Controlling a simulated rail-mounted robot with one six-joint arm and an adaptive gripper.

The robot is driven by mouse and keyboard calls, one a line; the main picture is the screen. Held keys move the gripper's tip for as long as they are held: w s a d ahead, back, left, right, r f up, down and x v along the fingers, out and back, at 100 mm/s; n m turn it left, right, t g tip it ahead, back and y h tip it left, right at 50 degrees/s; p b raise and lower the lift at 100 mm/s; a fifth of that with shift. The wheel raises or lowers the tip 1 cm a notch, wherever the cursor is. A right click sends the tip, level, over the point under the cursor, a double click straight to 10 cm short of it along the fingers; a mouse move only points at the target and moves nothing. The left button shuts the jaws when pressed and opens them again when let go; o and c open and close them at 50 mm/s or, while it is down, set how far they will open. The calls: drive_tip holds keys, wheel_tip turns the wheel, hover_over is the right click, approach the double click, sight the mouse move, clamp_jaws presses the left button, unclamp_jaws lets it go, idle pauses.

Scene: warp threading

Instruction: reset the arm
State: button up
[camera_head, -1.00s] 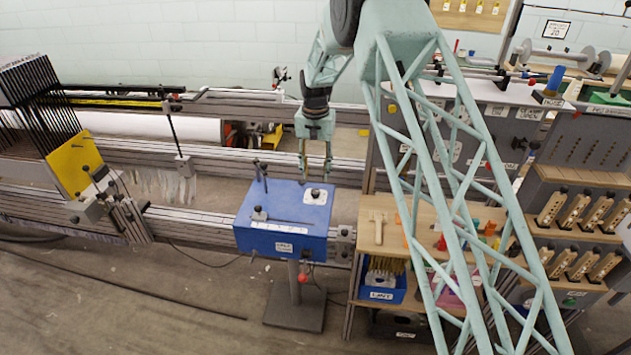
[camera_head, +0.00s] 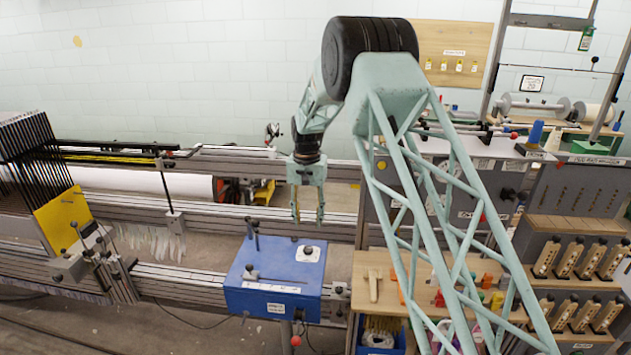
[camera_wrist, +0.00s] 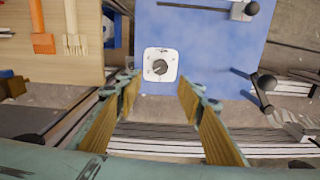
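My gripper (camera_head: 308,218) hangs pointing down at the end of my pale green arm, above and behind the blue box (camera_head: 272,268) in the head view. Its two fingers are apart, with nothing between them. In the wrist view my gripper (camera_wrist: 160,105) shows two wood-coloured finger pads spread wide. Beyond them lies the top of the blue box (camera_wrist: 215,50), with a white plate and dark knob (camera_wrist: 160,65) on it. The fingers do not appear to touch the box.
A rail frame (camera_head: 200,285) runs along the left. A yellow plate (camera_head: 63,218) and black reed-like bars stand at far left. A wooden shelf (camera_head: 372,265) with brushes and small tools stands right of the box. Another rack of wooden-handled tools (camera_head: 580,258) is farther right.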

drive_tip(key=s+d+r+t, duration=0.1)
drive_tip(key=s+d+r, duration=0.4)
drive_tip(key=r, duration=0.5)
drive_tip(key=s+d+r, duration=0.4)
drive_tip(key=s+r, duration=0.1)
drive_tip(key=r, duration=0.5)
drive_tip(key=s+d+r+t, duration=0.1)
drive_tip(key=s+d+r, duration=0.3)
drive_tip(key=s+r, duration=0.3)
drive_tip(key=s+d+r, duration=0.5)
drive_tip(key=s+r, duration=0.1)
drive_tip(key=s, duration=0.4)
drive_tip(key=s+d+r+n+t+b, duration=0.1)
drive_tip(key=s+d+r, duration=0.15)
drive_tip(key=s, duration=0.75)
drive_tip(key=s+d+r, duration=0.2)
drive_tip(key=s+d, duration=0.2)
drive_tip(key=s, duration=0.6)
drive_tip(key=s+d+f, duration=0.1)
drive_tip(key=s+f, duration=0.1)
drive_tip(key=s, duration=0.7)
drive_tip(key=s+d+f+t, duration=0.1)
drive_tip(key=s+f, duration=0.1)
drive_tip(key=s, duration=0.7)
drive_tip(key=shift+s+d+f+n, duration=0.15)
drive_tip(key=shift+s+d+n, duration=0.2)
drive_tip(key=shift+n, duration=0.05)
